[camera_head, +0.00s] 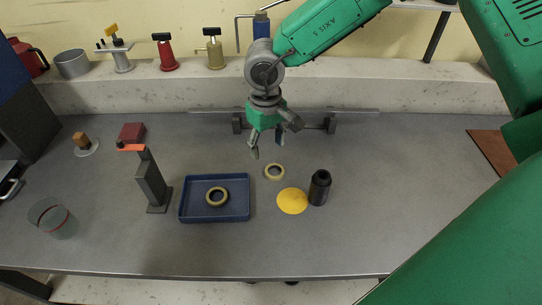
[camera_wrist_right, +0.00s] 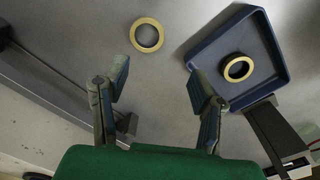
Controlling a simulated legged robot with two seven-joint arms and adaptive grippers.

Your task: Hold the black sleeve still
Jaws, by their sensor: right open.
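The black sleeve (camera_head: 319,187) stands upright on the grey bench, at the right edge of a yellow disc, in the head view. I cannot make it out in the right wrist view. My right gripper (camera_head: 268,150) is open and empty above the bench, behind and to the left of the sleeve and apart from it. Its two spread fingers also show in the right wrist view (camera_wrist_right: 160,95), with bare bench between them. My left gripper is not in view.
A yellow disc (camera_head: 292,201) lies beside the sleeve. A loose pale ring (camera_head: 274,172) lies behind the disc. A blue tray (camera_head: 241,214) holds another ring (camera_head: 217,196). A dark post with an orange top (camera_head: 151,182) stands left of the tray. The bench right of the sleeve is clear.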

